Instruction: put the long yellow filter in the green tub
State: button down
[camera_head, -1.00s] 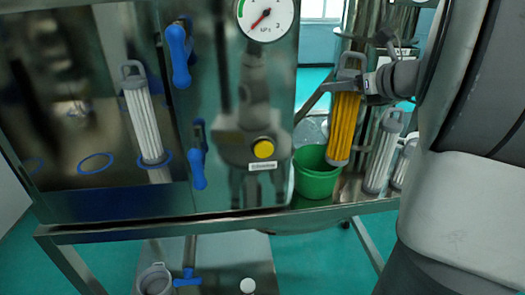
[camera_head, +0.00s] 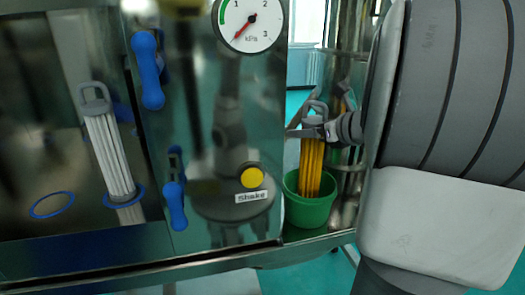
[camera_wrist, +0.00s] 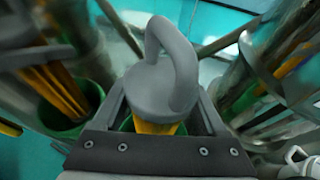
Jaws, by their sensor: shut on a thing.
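The long yellow filter (camera_head: 311,166) hangs upright, with its grey looped cap at the top and its lower end inside the green tub (camera_head: 308,212). Whether it touches the tub's bottom is hidden. My gripper (camera_head: 318,126) is shut on the filter near its grey cap. In the wrist view the grey cap (camera_wrist: 165,85) stands between my gripper's fingers (camera_wrist: 160,118), with a little yellow below it. Green of the tub shows beneath the cap there.
The steel cabinet with a gauge (camera_head: 250,22), blue handles (camera_head: 174,204) and a yellow button (camera_head: 252,177) stands left of the tub. A white filter (camera_head: 110,156) stands inside it. Reflective steel surfaces stand close around the tub.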

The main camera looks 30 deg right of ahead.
jog(key=shift+f+b, duration=0.6)
jog(key=shift+f, duration=1.9)
grip_release()
jog(key=p, duration=0.1)
send_near(306, 148)
jog(key=d, duration=0.1)
jog(key=w+d+f, duration=0.1)
jog(key=shift+w+d+f, duration=0.2)
jog(key=shift+w+d, duration=0.05)
jog(key=shift+d, duration=0.1)
